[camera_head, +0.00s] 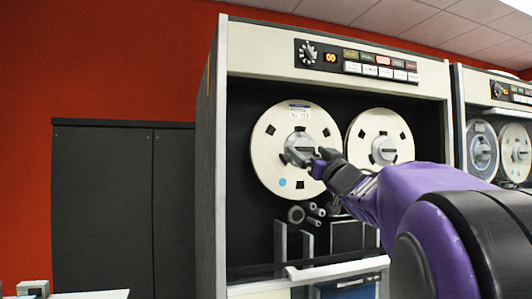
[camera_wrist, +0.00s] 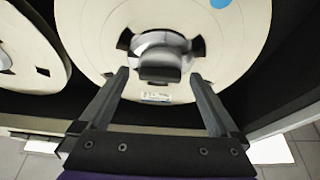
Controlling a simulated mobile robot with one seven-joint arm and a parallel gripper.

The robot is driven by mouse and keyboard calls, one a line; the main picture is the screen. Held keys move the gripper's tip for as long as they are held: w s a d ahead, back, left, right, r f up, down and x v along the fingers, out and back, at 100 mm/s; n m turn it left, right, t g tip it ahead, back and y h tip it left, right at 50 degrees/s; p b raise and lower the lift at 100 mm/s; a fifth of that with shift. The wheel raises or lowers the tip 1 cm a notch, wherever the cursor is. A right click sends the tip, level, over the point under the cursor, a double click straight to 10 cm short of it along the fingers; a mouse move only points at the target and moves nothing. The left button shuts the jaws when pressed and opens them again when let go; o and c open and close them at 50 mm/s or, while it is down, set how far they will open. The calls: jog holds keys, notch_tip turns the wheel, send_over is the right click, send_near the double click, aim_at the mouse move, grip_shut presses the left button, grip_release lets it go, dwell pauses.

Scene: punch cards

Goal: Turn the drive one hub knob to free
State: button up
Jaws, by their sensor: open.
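The drive one hub knob (camera_head: 299,149) is a grey knob at the centre of the left cream reel (camera_head: 268,160) in the head view. In the wrist view the knob (camera_wrist: 160,66) shows as a grey bar on a shiny round hub, just beyond and between my fingertips. My gripper (camera_head: 316,160) is at the front of the hub in the head view, partly covering its lower right. In the wrist view my gripper (camera_wrist: 160,76) has its two fingers well apart, with nothing clearly pinched. I cannot tell whether the fingers touch the knob.
A second cream reel (camera_head: 380,140) with its own hub sits just to the right. A control panel (camera_head: 360,62) with a dial and buttons is above. Small rollers (camera_head: 297,214) stick out below the left reel. Another drive (camera_head: 500,130) stands at far right.

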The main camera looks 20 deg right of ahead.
jog(key=c, duration=1.4)
jog(key=shift+o, duration=0.2)
jog(key=shift+n, duration=0.5)
jog(key=n+y, duration=0.1)
jog(key=n+y+p, duration=0.1)
jog(key=n, duration=0.1)
jog(key=n+y, duration=0.1)
jog(key=n, duration=0.1)
jog(key=shift+d+r+g+p, duration=0.15)
jog(key=shift+d+g+p, duration=0.1)
jog(key=shift+g+p, duration=0.1)
jog(key=n+y+p, duration=0.1)
jog(key=n, duration=0.2)
jog(key=n+g+y, duration=0.1)
jog(key=n, duration=0.2)
jog(key=shift+d+r+n+g+y+p, duration=0.1)
jog(key=shift+r+n+g+y+p, duration=0.05)
jog(key=shift+n+g+y+p, duration=0.2)
jog(key=n+g+p, duration=0.1)
jog(key=n, duration=0.1)
jog(key=n+y+p, duration=0.1)
jog(key=n, duration=0.2)
jog(key=shift+d+r+g, duration=0.1)
jog(key=shift+r+g, duration=0.05)
jog(key=shift+g, duration=0.25)
jog(key=shift+n+g+p, duration=0.9)
jog(key=shift+n+p, duration=0.25)
jog(key=shift+n, duration=1.2)
